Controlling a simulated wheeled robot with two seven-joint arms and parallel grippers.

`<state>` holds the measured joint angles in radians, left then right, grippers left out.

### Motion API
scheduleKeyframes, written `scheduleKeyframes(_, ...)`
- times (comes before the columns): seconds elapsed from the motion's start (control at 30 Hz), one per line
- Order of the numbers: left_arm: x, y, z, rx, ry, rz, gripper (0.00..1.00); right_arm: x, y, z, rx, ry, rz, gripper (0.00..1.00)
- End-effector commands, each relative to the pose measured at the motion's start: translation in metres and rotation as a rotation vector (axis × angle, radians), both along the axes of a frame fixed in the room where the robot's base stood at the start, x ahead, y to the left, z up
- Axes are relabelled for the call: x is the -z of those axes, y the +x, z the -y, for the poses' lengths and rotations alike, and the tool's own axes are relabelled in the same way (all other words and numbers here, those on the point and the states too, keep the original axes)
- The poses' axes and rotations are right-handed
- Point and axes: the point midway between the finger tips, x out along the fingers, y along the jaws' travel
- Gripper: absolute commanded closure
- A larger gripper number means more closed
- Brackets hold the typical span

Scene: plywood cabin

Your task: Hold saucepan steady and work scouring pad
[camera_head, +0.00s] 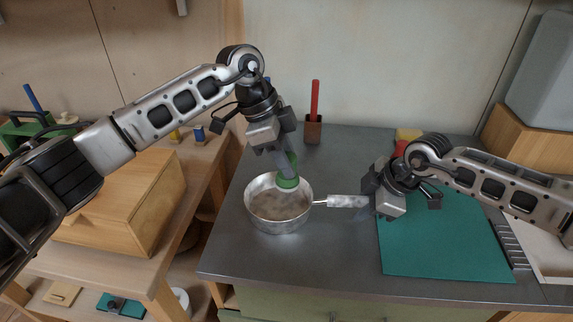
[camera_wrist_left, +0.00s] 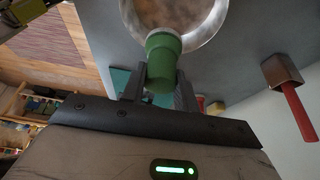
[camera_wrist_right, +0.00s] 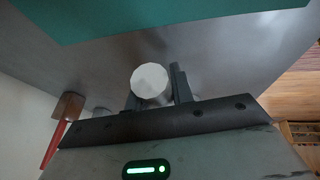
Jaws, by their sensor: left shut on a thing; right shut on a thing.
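The silver saucepan (camera_head: 252,220) stands upright on the grey counter, with its pale handle (camera_head: 340,201) pointing right. My right gripper (camera_head: 368,203) is shut on the end of that handle; the round handle end (camera_wrist_right: 150,82) shows between its fingers in the right wrist view. My left gripper (camera_head: 285,165) comes down from above and is shut on the green scouring pad (camera_head: 288,182). The pad is at the pan's upper right inside the rim; its green grip (camera_wrist_left: 162,62) sits between the fingers in the left wrist view. Its lower face is hidden.
A teal mat (camera_head: 450,245) lies right of the pan, partly under my right arm. A red stick (camera_head: 315,98) stands in a brown holder (camera_head: 313,130) behind. A red and yellow item (camera_head: 407,135) is at the back. The counter's front-left area is clear.

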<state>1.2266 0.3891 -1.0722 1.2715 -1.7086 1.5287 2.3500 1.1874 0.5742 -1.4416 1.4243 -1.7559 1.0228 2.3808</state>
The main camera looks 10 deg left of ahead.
Motion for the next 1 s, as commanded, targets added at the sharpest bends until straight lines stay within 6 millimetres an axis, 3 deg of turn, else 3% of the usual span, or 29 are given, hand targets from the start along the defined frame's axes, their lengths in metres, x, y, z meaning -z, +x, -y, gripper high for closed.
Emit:
scheduleKeyframes(0.43,-0.001,0.0,0.0,0.0,0.0,0.001,0.92,0.0,0.0,0.0,0.0,0.001,0.0,1.0)
scheduleKeyframes(0.47,-0.001,0.0,0.0,0.0,0.0,0.001,0.92,0.0,0.0,0.0,0.0,0.001,0.0,0.74)
scheduleKeyframes(0.53,-0.001,0.0,0.0,-0.001,0.0,0.0,0.92,0.0,0.0,0.0,0.0,0.001,0.0,0.54)
scheduleKeyframes(0.57,-0.001,0.0,0.0,-0.001,0.0,0.0,0.92,0.0,0.0,0.0,0.0,0.001,0.0,0.51)
scheduleKeyframes(0.87,-0.001,0.0,0.0,0.0,0.0,0.0,0.92,-0.002,0.0,0.001,0.0,0.0,0.0,0.51)
scheduleKeyframes(1.0,-0.001,0.0,0.0,0.0,0.0,0.0,0.92,-0.016,-0.002,0.007,0.001,0.001,0.002,0.51)
